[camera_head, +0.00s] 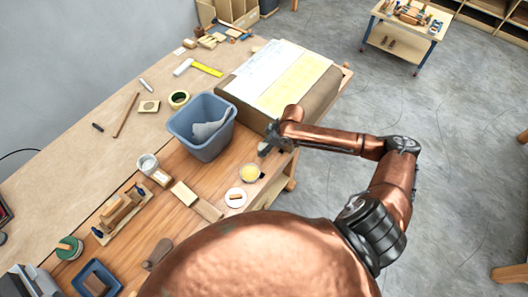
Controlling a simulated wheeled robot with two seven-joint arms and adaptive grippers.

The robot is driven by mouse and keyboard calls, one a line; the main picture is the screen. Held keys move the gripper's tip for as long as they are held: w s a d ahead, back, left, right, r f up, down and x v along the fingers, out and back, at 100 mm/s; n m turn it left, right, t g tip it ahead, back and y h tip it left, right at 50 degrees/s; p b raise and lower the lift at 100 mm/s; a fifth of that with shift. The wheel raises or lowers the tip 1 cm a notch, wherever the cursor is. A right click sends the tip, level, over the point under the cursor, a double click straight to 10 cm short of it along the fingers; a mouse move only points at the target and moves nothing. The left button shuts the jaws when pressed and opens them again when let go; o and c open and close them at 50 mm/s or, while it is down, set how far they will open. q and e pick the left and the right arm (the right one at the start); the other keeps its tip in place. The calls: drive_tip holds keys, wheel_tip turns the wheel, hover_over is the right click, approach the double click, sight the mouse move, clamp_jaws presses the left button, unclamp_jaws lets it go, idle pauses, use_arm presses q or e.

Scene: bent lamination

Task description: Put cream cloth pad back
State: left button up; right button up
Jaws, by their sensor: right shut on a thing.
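My right gripper (271,144) is at the right edge of the workbench, beside the front corner of the brown block with sheets on it. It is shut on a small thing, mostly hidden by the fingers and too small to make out. I cannot tell whether this is the cream cloth pad, and I do not see the pad clearly elsewhere. A white saucer (228,199) with a small brown piece on it and a bowl of yellow stuff (250,173) stand on the bench, nearer me than the gripper. My left gripper is not in view.
A blue bin (204,149) with a grey cloth (213,124) hanging in it stands left of the gripper. The brown block (246,105) bears white and yellow sheets. Open floor lies to the right.

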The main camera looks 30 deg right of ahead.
drive_tip(key=shift+f, duration=0.4)
wheel_tip(320, 180, down, 2)
drive_tip(key=shift+f, duration=0.45)
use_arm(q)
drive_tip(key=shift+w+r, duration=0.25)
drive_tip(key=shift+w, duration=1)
use_arm(e)
drive_tip(key=shift+f, duration=0.15)
drive_tip(key=o, duration=0.7)
drive_tip(key=shift+c, duration=0.2)
drive_tip(key=o, duration=0.3)
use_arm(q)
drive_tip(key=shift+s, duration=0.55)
